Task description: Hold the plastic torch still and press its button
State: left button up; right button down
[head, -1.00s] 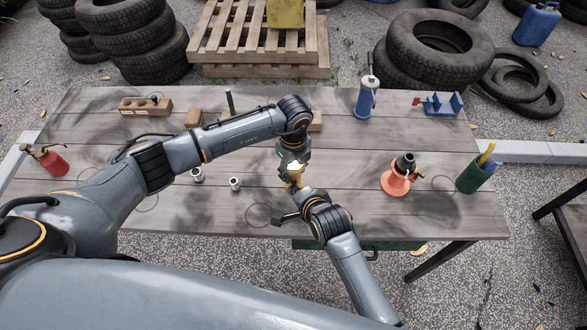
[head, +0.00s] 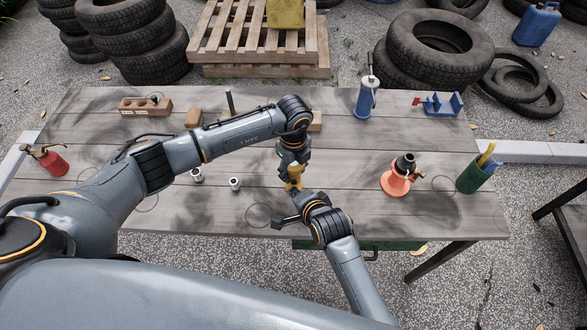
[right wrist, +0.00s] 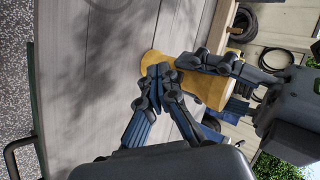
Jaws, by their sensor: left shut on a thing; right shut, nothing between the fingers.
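The yellow plastic torch (head: 293,185) is above the middle of the table, small in the head view. It shows larger in the right wrist view (right wrist: 208,92), with a wide yellow end over the planks. My left gripper (head: 291,169) reaches down from above and is shut on the torch; its dark fingers show beside the yellow body in the right wrist view. My right gripper (right wrist: 157,76) is shut and empty, its fingertips right at the torch. I cannot tell whether they touch it. The button is hidden behind the fingers.
Two sockets (head: 235,184) stand left of the grippers. An orange funnel-shaped thing (head: 394,182) and a green cup (head: 474,177) stand right. A blue pump (head: 366,100) and blue holder (head: 441,104) are at the back, a red oil can (head: 52,162) far left.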

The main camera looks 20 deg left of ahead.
jog(key=shift+s+d, duration=0.1)
jog(key=shift+s, duration=0.05)
jog(key=shift+s+d, duration=0.3)
jog(key=shift+s, duration=0.65)
jog(key=shift+s+d, duration=0.35)
jog(key=shift+s, duration=0.55)
jog(key=shift+s+d, duration=0.3)
jog(key=shift+s, duration=0.65)
pick_arm(q)
jog(key=o, duration=1.4)
jog(key=shift+o, duration=0.2)
jog(key=shift+r, duration=0.1)
notch_tip(320, 180, up, 12)
jog(key=shift+f, duration=0.1)
